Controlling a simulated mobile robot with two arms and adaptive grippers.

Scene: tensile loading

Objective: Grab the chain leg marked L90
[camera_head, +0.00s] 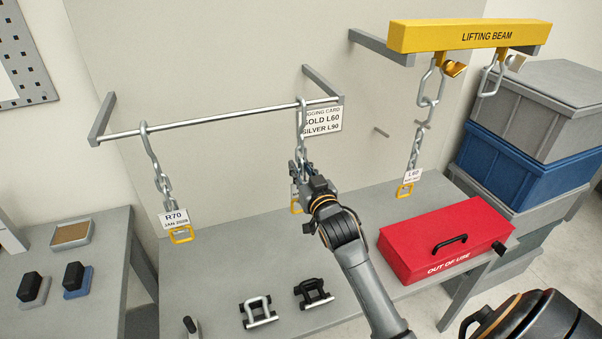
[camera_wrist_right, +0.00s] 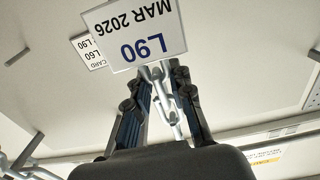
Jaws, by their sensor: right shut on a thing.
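The chain leg marked L90 (camera_head: 301,118) hangs from the right end of the metal rail (camera_head: 215,119). Its lower part is mostly hidden behind my right gripper (camera_head: 300,175), with a bit of its yellow end link showing. In the right wrist view, my right gripper (camera_wrist_right: 162,82) is shut on the chain (camera_wrist_right: 168,103), its fingers on either side of the links. The white tag (camera_wrist_right: 135,32), reading L90 and MAR 2026, appears upside down just beyond the fingertips. My left gripper is not in view.
Chain R70 (camera_head: 160,175) hangs at the rail's left. Chain L60 (camera_head: 414,150) hangs from the yellow lifting beam (camera_head: 470,35), left side. A rigging card (camera_head: 322,120) is behind the L90 chain. A red OUT OF USE box (camera_head: 440,240) and two shackles (camera_head: 258,311) sit on the bench.

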